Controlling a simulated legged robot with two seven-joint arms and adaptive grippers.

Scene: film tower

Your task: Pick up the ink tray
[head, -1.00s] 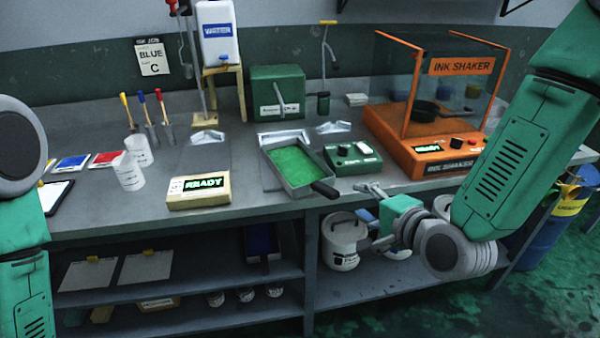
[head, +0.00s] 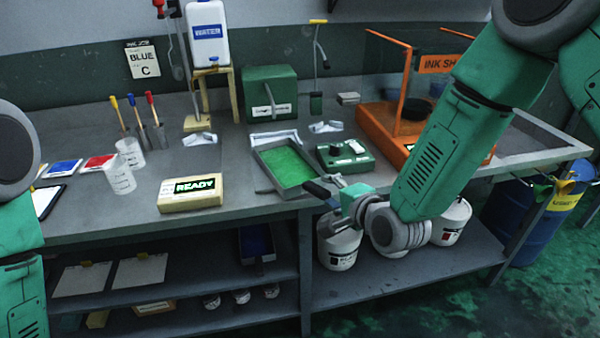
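The ink tray (head: 267,171) is a grey metal tray holding green ink, on the bench top near the front edge. Its black handle (head: 316,189) points to the front right, out over the bench edge. My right gripper (head: 329,193) is at the end of this handle, with its fingers apart. Whether the fingers touch the handle is too small to tell. My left arm shows at the left edge of the head view, but its gripper is out of view.
A green control box (head: 345,156) stands close right of the tray, and the orange ink shaker (head: 376,124) behind it. A yellow READY box (head: 190,193) is to the left. White buckets (head: 339,247) stand on the shelf below. A blue-ink tray (head: 258,242) lies on the lower shelf.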

